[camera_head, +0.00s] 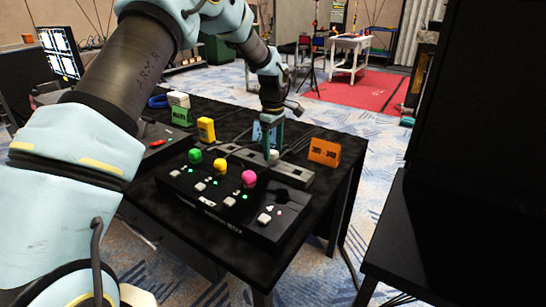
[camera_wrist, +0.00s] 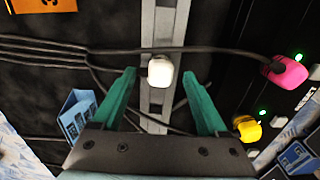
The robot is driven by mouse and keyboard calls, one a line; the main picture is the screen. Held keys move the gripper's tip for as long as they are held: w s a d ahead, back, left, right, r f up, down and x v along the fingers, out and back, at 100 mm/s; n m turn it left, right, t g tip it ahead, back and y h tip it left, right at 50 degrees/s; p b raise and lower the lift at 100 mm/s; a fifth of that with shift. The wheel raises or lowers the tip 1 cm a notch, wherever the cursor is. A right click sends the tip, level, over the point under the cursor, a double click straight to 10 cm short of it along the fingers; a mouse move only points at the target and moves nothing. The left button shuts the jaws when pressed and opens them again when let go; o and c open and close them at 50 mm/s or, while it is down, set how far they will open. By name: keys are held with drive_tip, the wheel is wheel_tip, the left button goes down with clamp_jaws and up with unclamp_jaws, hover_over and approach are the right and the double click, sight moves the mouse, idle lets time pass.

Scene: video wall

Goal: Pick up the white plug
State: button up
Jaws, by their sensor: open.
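The white plug (camera_wrist: 160,70) sits at the grey metal rail (camera_wrist: 157,100), between and slightly beyond my fingertips in the wrist view. In the head view the white plug (camera_head: 273,156) shows small just below my gripper (camera_head: 270,138). My gripper's two green fingers (camera_wrist: 158,76) are open, one to each side of the plug, with gaps visible on both sides. They do not appear to touch it. How far down the tips reach beside the plug is hard to tell.
A black panel (camera_head: 215,205) holds green, yellow and pink (camera_head: 249,177) plugs with lit green lights. An orange block (camera_head: 324,151), a blue block (camera_wrist: 76,115), yellow and green blocks stand around the rail on the black table. Dark cables cross the rail. A large black screen fills the right.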

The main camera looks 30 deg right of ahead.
drive_tip(key=shift+f, duration=1.15)
clamp_jaws()
